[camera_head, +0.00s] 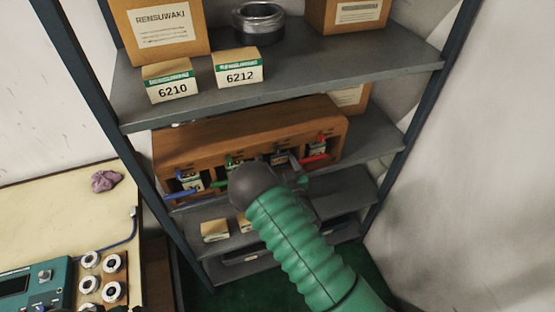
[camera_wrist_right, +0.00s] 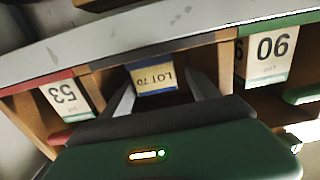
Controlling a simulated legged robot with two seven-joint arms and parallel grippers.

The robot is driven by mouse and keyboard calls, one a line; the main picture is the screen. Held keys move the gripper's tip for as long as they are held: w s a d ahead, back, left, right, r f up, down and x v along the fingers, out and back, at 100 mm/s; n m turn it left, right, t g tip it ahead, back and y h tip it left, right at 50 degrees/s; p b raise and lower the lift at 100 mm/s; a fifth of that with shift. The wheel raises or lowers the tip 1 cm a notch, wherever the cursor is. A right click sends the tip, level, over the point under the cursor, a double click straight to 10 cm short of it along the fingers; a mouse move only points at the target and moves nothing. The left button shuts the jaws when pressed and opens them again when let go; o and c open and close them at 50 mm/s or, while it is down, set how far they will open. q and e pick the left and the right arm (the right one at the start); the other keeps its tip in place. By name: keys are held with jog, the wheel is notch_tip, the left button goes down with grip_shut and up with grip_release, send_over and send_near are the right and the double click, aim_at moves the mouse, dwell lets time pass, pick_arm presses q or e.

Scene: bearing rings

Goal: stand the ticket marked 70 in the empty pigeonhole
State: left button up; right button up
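The ticket marked 70 (camera_wrist_right: 155,78) is pale with a dark blue band. It stands inside a middle pigeonhole in the right wrist view, where the writing is upside down. My right gripper (camera_wrist_right: 163,92) is open, with its two fingers apart on either side of this ticket; finger contact cannot be told. In the head view the right gripper (camera_head: 296,178) is at the front of the wooden pigeonhole rack (camera_head: 250,137), and my dark wrist hides part of the bays.
A shelf with boxes marked 6210 (camera_head: 172,88) and 6212 (camera_head: 238,72) overhangs the rack. A bench (camera_head: 60,215) with a teal device (camera_head: 35,285) stands left.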

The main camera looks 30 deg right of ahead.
aim_at(278, 158)
jog(key=shift+w+d+r, duration=0.1)
jog(key=shift+d+r, duration=0.05)
jog(key=shift+r, duration=0.3)
jog(key=shift+r+t, duration=0.1)
jog(key=shift+t, duration=0.2)
jog(key=v, duration=0.3)
jog(key=shift+s+f+b, duration=0.35)
jog(key=shift+f+b, duration=0.05)
jog(key=a+b+v, duration=0.1)
jog(key=v, duration=0.7)
jog(key=a+f+m+g+y, duration=0.15)
jog(key=a+f+g, duration=0.25)
jog(key=g, duration=0.4)
jog(key=s+a+r+n+g+y, duration=0.3)
jog(key=s+a+g, duration=0.4)
jog(key=s, duration=0.6)
jog(key=shift+a+r+n, duration=0.65)
jog(key=shift+a+r, duration=0.1)
jog(key=shift+a, duration=0.4)
